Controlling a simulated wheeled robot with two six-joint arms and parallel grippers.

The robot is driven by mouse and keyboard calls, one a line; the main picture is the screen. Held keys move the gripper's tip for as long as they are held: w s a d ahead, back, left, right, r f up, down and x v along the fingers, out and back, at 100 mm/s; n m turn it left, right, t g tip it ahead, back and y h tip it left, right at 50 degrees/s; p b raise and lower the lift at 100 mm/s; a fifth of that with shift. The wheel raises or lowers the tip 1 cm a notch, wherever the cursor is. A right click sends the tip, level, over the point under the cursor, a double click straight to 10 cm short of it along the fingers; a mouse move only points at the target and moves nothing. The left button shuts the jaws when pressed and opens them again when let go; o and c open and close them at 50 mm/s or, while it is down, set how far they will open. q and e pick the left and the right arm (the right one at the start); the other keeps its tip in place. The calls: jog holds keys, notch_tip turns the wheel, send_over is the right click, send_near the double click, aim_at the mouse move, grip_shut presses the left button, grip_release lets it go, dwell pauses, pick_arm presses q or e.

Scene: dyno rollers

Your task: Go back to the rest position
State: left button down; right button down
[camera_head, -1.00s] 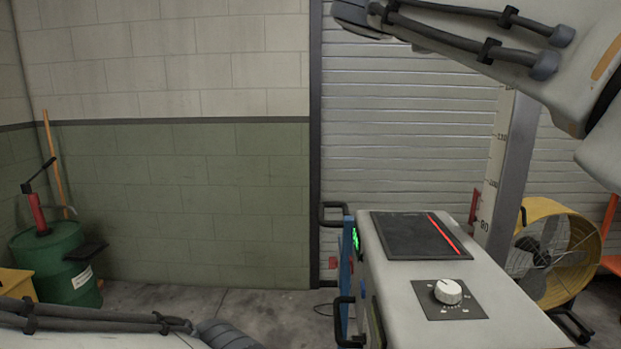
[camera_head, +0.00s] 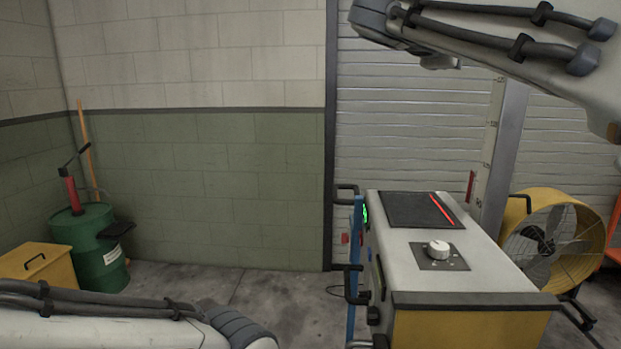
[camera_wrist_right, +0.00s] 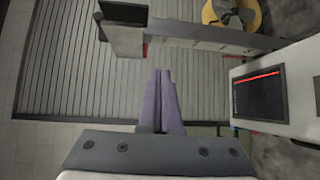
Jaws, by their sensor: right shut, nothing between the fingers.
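My right arm comes in from the upper right of the head view, raised above the cabinet; its gripper is outside that view. In the right wrist view my right gripper (camera_wrist_right: 161,100) shows its two purple fingers pressed together with nothing between them. It points at the shutter and touches nothing. My left arm lies low across the bottom left of the head view, and its gripper is not visible.
A grey-topped cabinet (camera_head: 405,270) with a white knob (camera_head: 438,249) and a dark screen (camera_head: 410,210) stands at right. A yellow fan (camera_head: 550,240) and post (camera_head: 505,150) are beside it. A green drum (camera_head: 93,250) and yellow bin (camera_head: 40,268) stand left. Floor between is clear.

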jog(key=s+a+f+n+g+y+p, duration=0.15)
jog(key=s+a+f+y, duration=0.35)
jog(key=f, duration=0.8)
jog(key=a+f+n+g+y+p, duration=0.1)
jog(key=a+f+g+y+p, duration=0.2)
jog(key=a+f, duration=0.75)
jog(key=s+a+f+m+g+y+p, duration=0.2)
jog(key=s+f+m+g+y, duration=0.2)
jog(key=s+f, duration=1.5)
jog(key=s+g+y, duration=0.1)
jog(key=s+g, duration=0.1)
jog(key=g, duration=0.1)
jog(key=shift+s+a+m, duration=0.25)
jog(key=shift+a+m, duration=0.05)
jog(key=shift+m, duration=0.05)
